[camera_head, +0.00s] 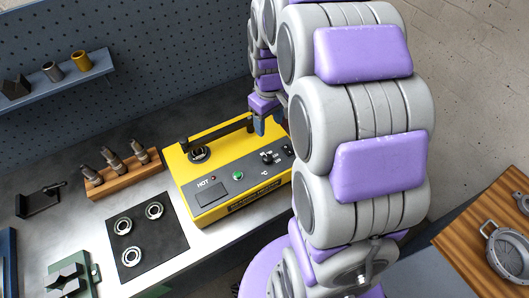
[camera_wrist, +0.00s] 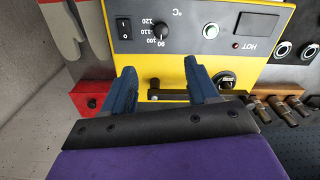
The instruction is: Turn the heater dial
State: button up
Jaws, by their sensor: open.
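The heater (camera_head: 225,183) is a yellow box with a dark grey control panel, on the metal bench. Its heater dial (camera_head: 267,158) is a small black knob on the panel. In the wrist view, upside down, the dial (camera_wrist: 163,31) has a white pointer mark beside numbers from 90 to 120 and °C. My gripper (camera_head: 268,128) is over the heater's back right part, behind the dial. In the wrist view my gripper (camera_wrist: 161,66) has its two blue fingers apart with nothing between them. The dial lies beyond the fingertips, roughly in line with the gap, not touched.
A black bar (camera_head: 220,133) spans the heater's back edge near the fingers. A power switch (camera_wrist: 124,28) and a green button (camera_wrist: 211,31) flank the dial. A red block (camera_wrist: 90,97) is beside the heater. A wooden holder (camera_head: 122,175) and a dark mat (camera_head: 147,237) with rings are left.

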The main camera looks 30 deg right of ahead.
aim_at(268, 157)
notch_tip(268, 157, down, 16)
jog(key=shift+a+f+b, duration=0.1)
jog(key=shift+f+b, duration=0.1)
jog(key=shift+b, duration=0.85)
jog(key=c, duration=1)
jog(key=shift+c, duration=0.2)
jog(key=m+p, duration=0.2)
jog(key=m, duration=0.2)
jog(key=shift+s+r, duration=0.1)
jog(key=shift+m+p, duration=0.8)
jog(key=shift+m, duration=1.1)
